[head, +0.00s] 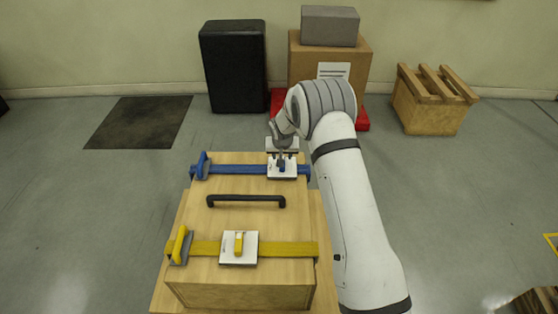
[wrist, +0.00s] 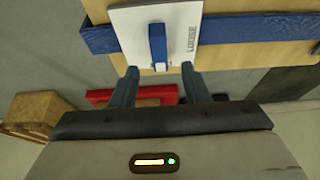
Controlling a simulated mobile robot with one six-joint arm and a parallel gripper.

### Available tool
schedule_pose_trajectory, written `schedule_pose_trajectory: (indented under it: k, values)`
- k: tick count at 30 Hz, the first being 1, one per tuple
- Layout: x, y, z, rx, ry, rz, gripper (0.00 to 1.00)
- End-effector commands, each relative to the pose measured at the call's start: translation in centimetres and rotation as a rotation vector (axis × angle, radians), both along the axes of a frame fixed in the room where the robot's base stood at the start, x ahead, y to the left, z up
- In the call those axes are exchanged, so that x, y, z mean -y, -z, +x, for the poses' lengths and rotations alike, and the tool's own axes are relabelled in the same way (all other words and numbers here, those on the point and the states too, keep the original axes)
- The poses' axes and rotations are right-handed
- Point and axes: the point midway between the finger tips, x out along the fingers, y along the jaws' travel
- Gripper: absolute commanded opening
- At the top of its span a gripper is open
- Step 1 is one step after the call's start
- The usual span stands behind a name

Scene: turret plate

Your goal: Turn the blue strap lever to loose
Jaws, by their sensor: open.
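The blue strap lever (wrist: 158,47) stands on a white plate (wrist: 124,32) in the wrist view, with the word LOOSE printed to its right. In the head view the blue lever (head: 282,165) sits on its plate at the far right of the blue strap (head: 236,169), which crosses a wooden crate (head: 245,280). My gripper (wrist: 158,84) is open. Its two fingers lie on either side of the lever's line, with their tips near its lower end and a gap to it. In the head view my gripper hangs over the plate; whether it touches is hidden.
A yellow strap (head: 285,249) with a yellow lever (head: 239,243) on its own plate crosses the crate nearer me. A black handle (head: 245,200) lies between the straps. A black case (head: 233,65) and cardboard box (head: 352,70) stand behind.

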Motion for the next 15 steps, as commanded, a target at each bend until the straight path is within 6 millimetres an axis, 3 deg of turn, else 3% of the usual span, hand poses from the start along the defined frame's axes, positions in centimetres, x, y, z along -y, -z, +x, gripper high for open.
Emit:
schedule_pose_trajectory:
  k: [1,6,15]
  values:
    - [0.0,1.2,0.3,-0.001,0.000,0.000,0.42]
    - [0.1,3.6,1.3,-0.001,0.001,-0.001,0.42]
    - [0.1,4.9,2.1,0.000,0.001,-0.001,0.42]
